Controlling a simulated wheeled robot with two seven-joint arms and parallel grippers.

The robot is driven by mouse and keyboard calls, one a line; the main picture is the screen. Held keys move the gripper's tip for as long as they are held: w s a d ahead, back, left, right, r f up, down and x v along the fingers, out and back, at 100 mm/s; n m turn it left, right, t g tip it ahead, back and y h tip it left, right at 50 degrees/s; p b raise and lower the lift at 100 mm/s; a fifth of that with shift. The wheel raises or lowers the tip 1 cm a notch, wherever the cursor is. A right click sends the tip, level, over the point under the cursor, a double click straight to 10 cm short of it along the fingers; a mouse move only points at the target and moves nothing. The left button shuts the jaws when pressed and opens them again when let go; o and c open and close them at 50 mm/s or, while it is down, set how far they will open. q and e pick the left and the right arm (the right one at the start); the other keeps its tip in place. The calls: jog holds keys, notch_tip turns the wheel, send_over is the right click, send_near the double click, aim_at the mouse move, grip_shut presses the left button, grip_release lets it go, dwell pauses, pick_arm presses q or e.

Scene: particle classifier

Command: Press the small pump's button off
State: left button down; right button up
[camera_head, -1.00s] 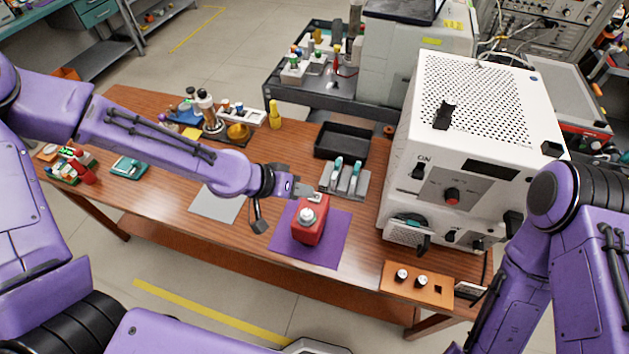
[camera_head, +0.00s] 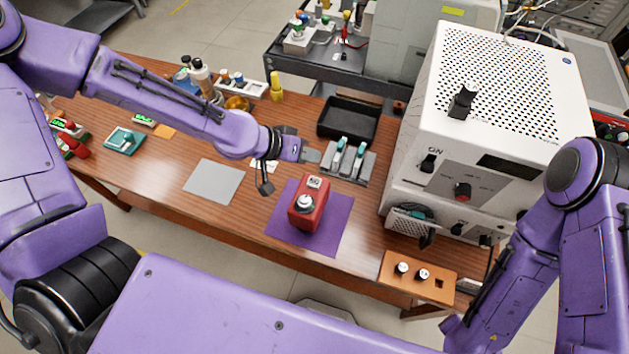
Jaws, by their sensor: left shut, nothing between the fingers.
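The small pump is a red block-shaped device (camera_head: 309,213) standing on a purple mat (camera_head: 335,229) near the table's middle. A round silver button (camera_head: 305,203) sits on its top, towards me. A small pale panel (camera_head: 315,182) is on the top's far end; its reading is too small to tell. My left gripper (camera_head: 313,156) is shut and empty, just beyond the pump's far end in the picture and apart from the button. Nothing covers the button. My right arm comes in at the right edge; its gripper is out of view.
A grey rack with teal-topped items (camera_head: 348,162) and a black tray (camera_head: 348,119) lie close beyond the left gripper. A large white machine (camera_head: 440,130) stands to the right. An orange switch panel (camera_head: 418,279) is at the front right. A grey mat (camera_head: 214,182) lies left of the pump.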

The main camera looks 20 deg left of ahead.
pick_arm(q)
jog(key=b, duration=0.6)
send_over(317, 179)
jog(key=s+a, duration=0.1)
jog(key=f, duration=0.6)
jog(key=shift+s+a+f, duration=0.15)
jog(key=shift+a+f, duration=0.05)
jog(key=shift+f, duration=0.5)
jog(key=shift+r, duration=0.1)
jog(key=shift+f, duration=0.45)
jog(key=shift+f+b, duration=0.85)
jog(key=shift+b, duration=0.05)
dwell(0.9)
jog(key=shift+r, duration=0.1)
jog(key=shift+r+p, duration=1.2)
jog(key=shift+p, duration=0.05)
